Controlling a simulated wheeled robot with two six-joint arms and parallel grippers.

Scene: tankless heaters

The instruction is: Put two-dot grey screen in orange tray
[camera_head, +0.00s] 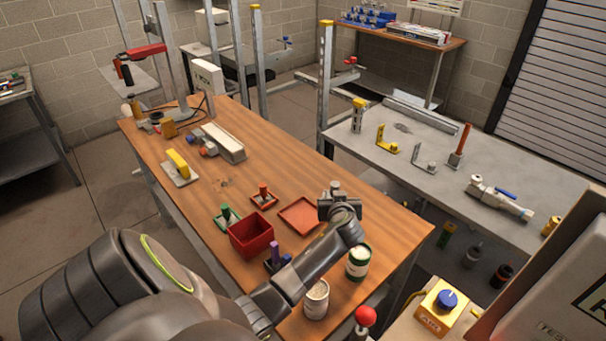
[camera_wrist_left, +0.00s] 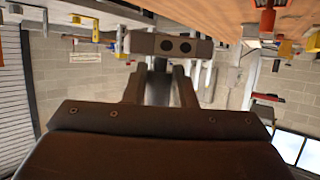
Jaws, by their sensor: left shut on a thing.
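The grey screen (camera_wrist_left: 172,46) with two dark dots shows in the left wrist view, across the tips of my left gripper (camera_wrist_left: 160,75). My left gripper (camera_head: 340,208) is shut on it; in the head view the wrist and jaws hide most of the screen, and only a small grey part (camera_head: 335,187) shows. The orange tray (camera_head: 300,216) lies flat on the wooden table, just left of my left gripper, and looks empty. My right gripper is not in view.
A dark red bin (camera_head: 251,234) stands left of the tray on the wooden table (camera_head: 265,155). An orange-based peg (camera_head: 264,195) and a green-based peg (camera_head: 227,217) are near it. A green-and-white can (camera_head: 358,262) and a white can (camera_head: 316,299) stand near my arm.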

